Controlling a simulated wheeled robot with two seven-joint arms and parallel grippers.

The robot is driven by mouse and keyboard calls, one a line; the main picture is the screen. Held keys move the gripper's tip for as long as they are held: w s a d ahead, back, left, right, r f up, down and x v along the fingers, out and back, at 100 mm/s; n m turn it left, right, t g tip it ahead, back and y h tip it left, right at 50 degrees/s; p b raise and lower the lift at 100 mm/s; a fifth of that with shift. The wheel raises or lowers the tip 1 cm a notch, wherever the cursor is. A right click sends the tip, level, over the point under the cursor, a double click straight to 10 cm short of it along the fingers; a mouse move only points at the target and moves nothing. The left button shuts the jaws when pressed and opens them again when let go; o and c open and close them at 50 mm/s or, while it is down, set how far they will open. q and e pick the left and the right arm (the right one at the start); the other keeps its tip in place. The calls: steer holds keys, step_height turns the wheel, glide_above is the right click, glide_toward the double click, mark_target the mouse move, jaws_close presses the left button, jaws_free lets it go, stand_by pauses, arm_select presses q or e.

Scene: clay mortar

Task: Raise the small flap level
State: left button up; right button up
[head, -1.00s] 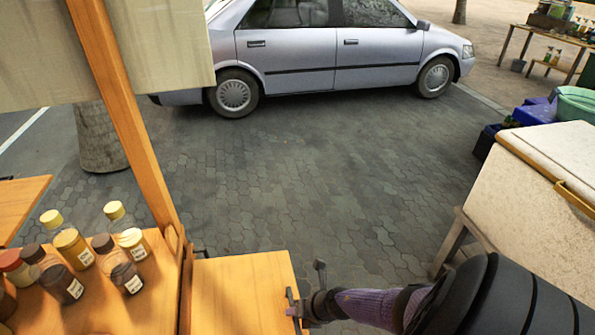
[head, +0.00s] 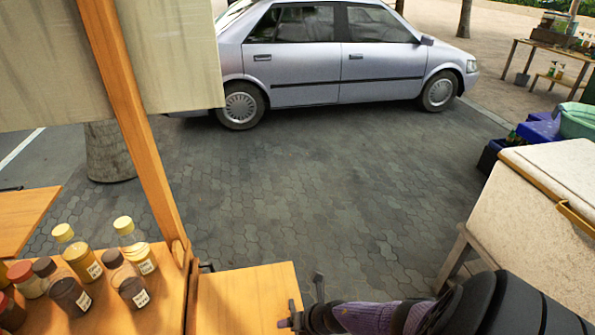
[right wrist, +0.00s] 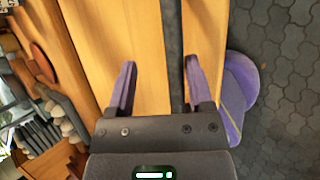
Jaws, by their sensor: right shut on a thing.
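The small flap (head: 240,297) is a plain wooden board at the bottom of the head view, on the right of the wooden counter. Its top looks roughly level with the counter, but I cannot tell exactly. My right gripper (head: 288,322) is at the flap's right edge, shut on it. In the right wrist view its two purple fingers (right wrist: 160,88) stand apart over the wood, with a dark strip running between them. The fingertips' contact is partly hidden. My left gripper is not in view.
Several bottles with yellow, brown and red caps (head: 128,284) stand on the counter at left. A wooden post (head: 135,130) rises beside the flap. A pale-topped cabinet (head: 530,220) stands at right. Paving (head: 330,190) beyond the flap is free up to a parked car (head: 340,75).

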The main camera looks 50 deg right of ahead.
steer(key=shift+s+d, duration=0.15)
stand_by(0.4)
steer(key=p+v, duration=0.6)
steer(key=v, duration=0.4)
steer(key=shift+f, duration=0.1)
